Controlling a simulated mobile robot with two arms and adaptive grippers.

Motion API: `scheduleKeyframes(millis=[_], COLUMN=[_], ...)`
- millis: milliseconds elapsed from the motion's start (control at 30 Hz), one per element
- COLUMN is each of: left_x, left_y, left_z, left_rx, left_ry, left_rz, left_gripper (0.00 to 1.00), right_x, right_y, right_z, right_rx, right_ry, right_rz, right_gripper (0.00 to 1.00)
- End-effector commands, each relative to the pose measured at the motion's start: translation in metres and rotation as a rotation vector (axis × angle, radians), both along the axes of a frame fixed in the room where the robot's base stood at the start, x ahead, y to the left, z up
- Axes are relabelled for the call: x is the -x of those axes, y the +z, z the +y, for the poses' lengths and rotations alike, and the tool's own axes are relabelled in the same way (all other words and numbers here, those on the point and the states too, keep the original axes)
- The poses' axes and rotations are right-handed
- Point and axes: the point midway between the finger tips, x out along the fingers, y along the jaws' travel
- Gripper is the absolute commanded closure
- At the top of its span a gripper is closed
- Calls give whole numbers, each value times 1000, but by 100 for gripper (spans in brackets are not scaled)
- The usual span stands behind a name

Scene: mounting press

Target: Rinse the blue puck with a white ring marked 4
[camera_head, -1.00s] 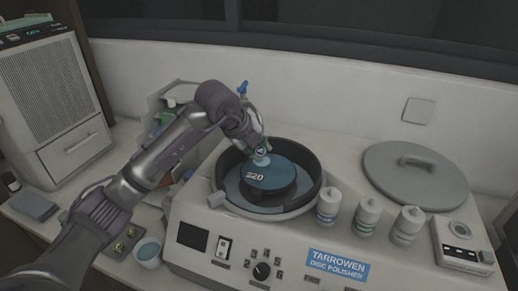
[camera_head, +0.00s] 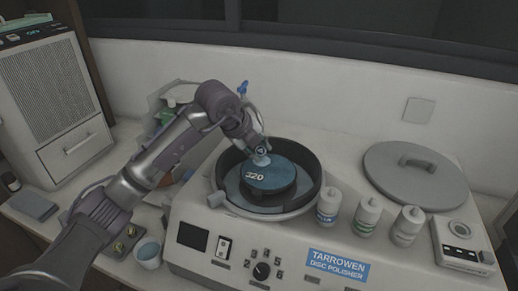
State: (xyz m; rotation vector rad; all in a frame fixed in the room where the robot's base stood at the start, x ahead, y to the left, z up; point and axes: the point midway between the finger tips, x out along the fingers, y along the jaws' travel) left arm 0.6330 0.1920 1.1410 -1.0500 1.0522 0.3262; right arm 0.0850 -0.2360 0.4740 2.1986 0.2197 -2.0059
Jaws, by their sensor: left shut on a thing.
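My left gripper (camera_head: 260,149) reaches over the disc polisher's round bowl (camera_head: 311,169) from the left, near the back of the blue disc marked 320 (camera_head: 267,178). It is shut on a small puck (camera_head: 262,160), of which a pale blue-white part shows under the fingertips. The puck is at or just above the disc; I cannot tell if they touch. Its number and ring cannot be made out. A tap with a blue handle (camera_head: 243,87) stands behind the gripper. My right gripper is not in view.
A grey lid (camera_head: 415,182) lies at the right of the polisher. Several white bottles (camera_head: 329,205) stand right of the bowl. A cup (camera_head: 149,253) and a tray with small pieces (camera_head: 124,243) sit at front left. A grey device (camera_head: 463,243) is at far right.

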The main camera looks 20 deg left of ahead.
Motion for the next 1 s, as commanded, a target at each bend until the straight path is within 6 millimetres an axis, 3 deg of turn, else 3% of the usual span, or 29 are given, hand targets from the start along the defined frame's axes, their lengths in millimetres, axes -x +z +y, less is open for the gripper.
scheduleKeyframes(millis=[233,1000], left_x=[5,58], left_y=[1,11], left_z=[-3,-31], left_rx=[0,-1], left_ry=[-2,-2], left_rz=[-1,0], left_gripper=[100,100], right_x=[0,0], right_y=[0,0], right_z=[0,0], right_rx=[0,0], right_ry=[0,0], right_rz=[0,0], right_gripper=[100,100])
